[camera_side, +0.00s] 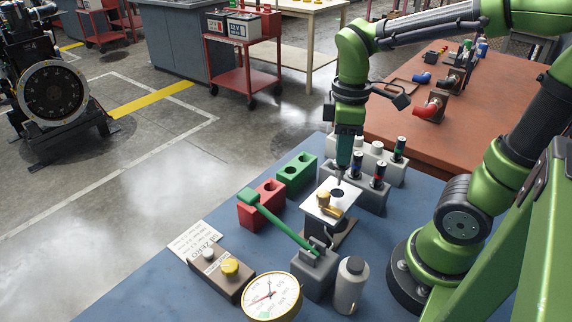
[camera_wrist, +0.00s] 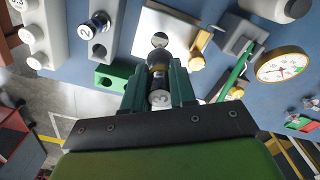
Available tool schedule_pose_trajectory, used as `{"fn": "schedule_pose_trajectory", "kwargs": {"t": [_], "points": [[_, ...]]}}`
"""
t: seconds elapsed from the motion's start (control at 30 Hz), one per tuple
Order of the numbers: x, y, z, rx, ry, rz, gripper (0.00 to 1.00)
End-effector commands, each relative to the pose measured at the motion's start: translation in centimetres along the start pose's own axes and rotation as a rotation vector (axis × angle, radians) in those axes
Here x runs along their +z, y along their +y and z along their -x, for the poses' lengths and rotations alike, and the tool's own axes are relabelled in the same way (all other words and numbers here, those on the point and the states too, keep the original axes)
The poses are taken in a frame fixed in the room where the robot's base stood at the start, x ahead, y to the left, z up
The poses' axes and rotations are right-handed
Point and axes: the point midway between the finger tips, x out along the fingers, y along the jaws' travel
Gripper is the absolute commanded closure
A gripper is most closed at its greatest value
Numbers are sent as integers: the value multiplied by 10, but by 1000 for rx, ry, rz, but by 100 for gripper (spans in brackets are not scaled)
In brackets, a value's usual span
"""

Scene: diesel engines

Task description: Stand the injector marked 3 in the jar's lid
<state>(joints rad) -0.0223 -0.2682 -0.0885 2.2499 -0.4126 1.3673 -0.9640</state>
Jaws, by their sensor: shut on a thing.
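My gripper (camera_wrist: 160,88) is shut on an upright dark injector (camera_wrist: 158,62). The mark on its pale end is too small to read for sure. In the side view my gripper (camera_side: 344,158) is above a white plate (camera_side: 318,205) with a round dark hole, seemingly the jar's lid. The injector's thin metal tip (camera_side: 340,181) points down at the hole, just above or at it; I cannot tell whether it has entered. The plate also shows in the wrist view (camera_wrist: 196,22). Below it is a dark body, mostly hidden.
A green lever (camera_side: 280,222) runs close to the plate's left. Red (camera_side: 263,210) and green (camera_side: 296,172) blocks, a gauge (camera_side: 271,297) and a bottle (camera_side: 350,285) stand around.

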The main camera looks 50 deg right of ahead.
Motion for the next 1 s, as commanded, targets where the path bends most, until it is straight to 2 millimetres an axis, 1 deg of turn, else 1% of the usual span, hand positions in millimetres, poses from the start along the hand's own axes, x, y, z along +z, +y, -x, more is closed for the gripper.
{"fn": "schedule_pose_trajectory", "kwargs": {"t": [0.7,1.0], "points": [[0,0,-51,-2,-2,-2,100],[0,0,-68,-1,-1,-2,100]]}}
